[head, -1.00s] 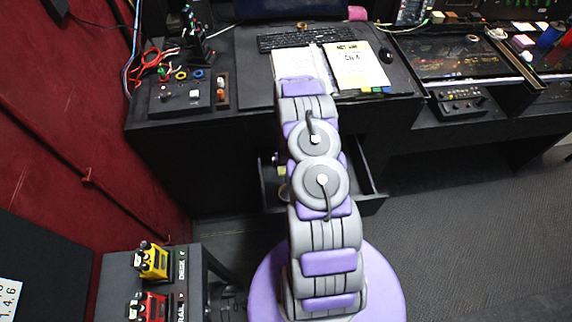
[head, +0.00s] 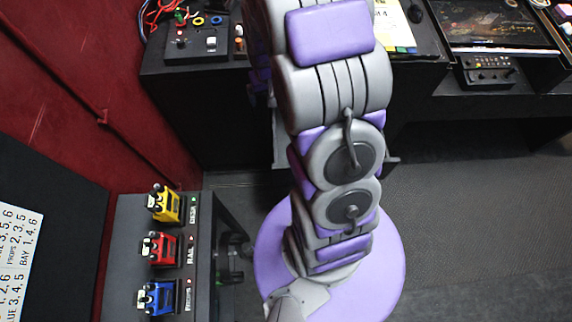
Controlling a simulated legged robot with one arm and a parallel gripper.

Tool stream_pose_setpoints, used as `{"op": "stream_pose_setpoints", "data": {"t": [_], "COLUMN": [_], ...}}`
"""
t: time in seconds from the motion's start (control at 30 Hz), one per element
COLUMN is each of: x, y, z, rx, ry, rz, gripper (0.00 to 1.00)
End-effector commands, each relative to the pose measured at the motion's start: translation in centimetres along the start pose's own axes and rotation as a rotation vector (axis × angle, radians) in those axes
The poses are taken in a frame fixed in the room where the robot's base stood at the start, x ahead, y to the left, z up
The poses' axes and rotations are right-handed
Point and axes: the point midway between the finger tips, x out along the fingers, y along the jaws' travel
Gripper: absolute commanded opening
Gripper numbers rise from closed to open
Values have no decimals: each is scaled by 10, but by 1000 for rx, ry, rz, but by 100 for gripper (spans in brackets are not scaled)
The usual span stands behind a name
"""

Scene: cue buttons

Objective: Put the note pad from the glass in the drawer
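A pale yellow paper pad (head: 394,30) with coloured tabs along its lower edge lies on the desk, cut off by the top of the view and partly behind my arm. I cannot tell whether it is the note pad. The open drawer (head: 392,163) under the desk is mostly hidden behind my arm; only bits of its side and front edge show. I cannot make out the glass. My gripper is not in view; my arm rises from its purple base and runs out of the top of the picture.
A switch panel (head: 195,45) sits on the desk's left. The floor (head: 470,220) at right is clear.

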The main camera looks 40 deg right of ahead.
Motion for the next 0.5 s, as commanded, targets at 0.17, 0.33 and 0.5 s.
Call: {"op": "stream_pose_setpoints", "data": {"t": [0.17,0.33,0.5], "x": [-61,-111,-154], "y": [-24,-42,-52], "z": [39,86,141], "rx": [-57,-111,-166], "ry": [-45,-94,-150], "rz": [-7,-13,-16], "gripper": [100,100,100]}}
